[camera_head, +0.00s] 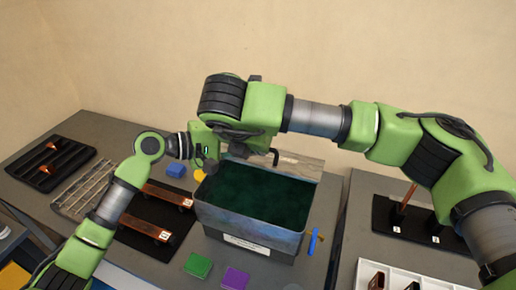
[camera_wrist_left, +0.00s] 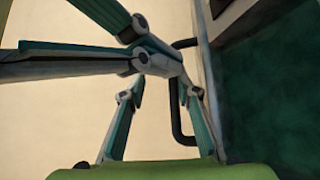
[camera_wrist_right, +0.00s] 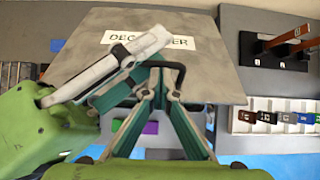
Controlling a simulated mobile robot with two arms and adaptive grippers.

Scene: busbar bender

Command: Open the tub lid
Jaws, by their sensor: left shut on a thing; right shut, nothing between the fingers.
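The grey tub (camera_head: 250,225) stands open in the head view, its inside dark green. Its lid (camera_head: 300,165) stands raised at the back rim; the right wrist view shows its labelled outer face (camera_wrist_right: 205,70). A black handle (camera_wrist_left: 177,115) sticks out from the lid. My left gripper (camera_wrist_left: 160,95) is at this handle and shut on it, though the exact contact is partly hidden. My right gripper (camera_wrist_right: 157,72) is shut and empty beside the handle, its fingers crossing close to the left gripper's. In the head view, both hands overlap behind the tub's left side.
Copper bars on a dark mat (camera_head: 140,240) and a wire rack (camera_head: 85,190) lie left of the tub. Green (camera_head: 198,265) and purple (camera_head: 235,279) blocks lie in front. A blue-handled tool (camera_head: 312,241) is beside it. A second table at right holds a black stand (camera_head: 405,225).

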